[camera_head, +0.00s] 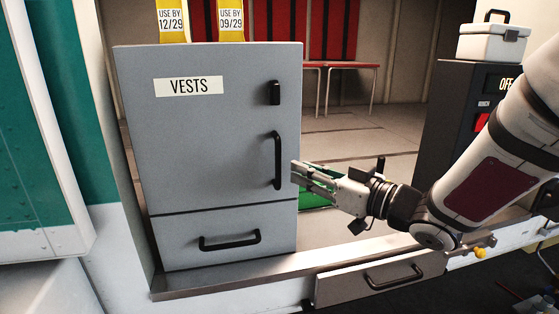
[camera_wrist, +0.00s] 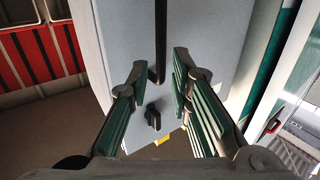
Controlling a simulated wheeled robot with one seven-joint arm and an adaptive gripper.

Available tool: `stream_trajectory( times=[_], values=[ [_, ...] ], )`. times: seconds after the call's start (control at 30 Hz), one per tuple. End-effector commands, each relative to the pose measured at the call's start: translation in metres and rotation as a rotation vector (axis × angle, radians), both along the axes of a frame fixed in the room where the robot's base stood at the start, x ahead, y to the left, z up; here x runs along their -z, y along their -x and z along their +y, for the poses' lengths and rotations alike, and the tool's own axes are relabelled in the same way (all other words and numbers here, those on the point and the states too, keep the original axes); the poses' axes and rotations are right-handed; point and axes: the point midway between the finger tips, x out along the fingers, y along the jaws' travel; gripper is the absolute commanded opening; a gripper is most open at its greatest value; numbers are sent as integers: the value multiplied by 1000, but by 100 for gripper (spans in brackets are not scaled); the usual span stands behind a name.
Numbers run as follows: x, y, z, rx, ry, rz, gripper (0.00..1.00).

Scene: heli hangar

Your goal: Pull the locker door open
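The grey locker (camera_head: 190,125) stands at left centre in the head view, with a VESTS label (camera_head: 189,86) on its door. The door looks shut. A vertical black door handle (camera_head: 278,160) is near its right edge, with a small black latch (camera_head: 275,93) above it. My gripper (camera_head: 297,174) is just right of the handle, level with its lower half. In the wrist view, my gripper (camera_wrist: 159,60) is open with its fingers spread. The handle (camera_wrist: 160,30) lines up between the fingertips, and the latch (camera_wrist: 153,117) shows nearer the palm. Contact cannot be told.
A drawer with a black handle (camera_head: 230,241) is below the door. Yellow tags (camera_head: 171,22) stand on top. A dark OFF box (camera_head: 462,110) carrying a white case (camera_head: 493,41) stands at right behind my arm. A lower drawer (camera_head: 381,276) is under the ledge. A red bench (camera_head: 345,65) stands behind.

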Motion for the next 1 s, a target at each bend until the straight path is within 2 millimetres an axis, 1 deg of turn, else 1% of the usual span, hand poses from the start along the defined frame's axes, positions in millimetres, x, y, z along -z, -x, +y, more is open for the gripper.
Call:
stream_trajectory(
  times=[0.03,0.2,0.4,0.6,0.87,0.9,0.93,0.97,1.0],
  values=[
    [0,-6,9,-5,2,1,20],
    [0,-27,34,-4,1,1,20],
    [0,-44,53,-2,1,1,20],
    [0,-51,61,0,1,0,20],
    [0,-52,61,1,1,0,20],
    [0,-52,61,1,1,0,11],
    [0,-52,61,1,1,0,4],
    [0,-52,61,1,1,0,0],
    [0,-52,61,1,1,0,0]
  ],
)
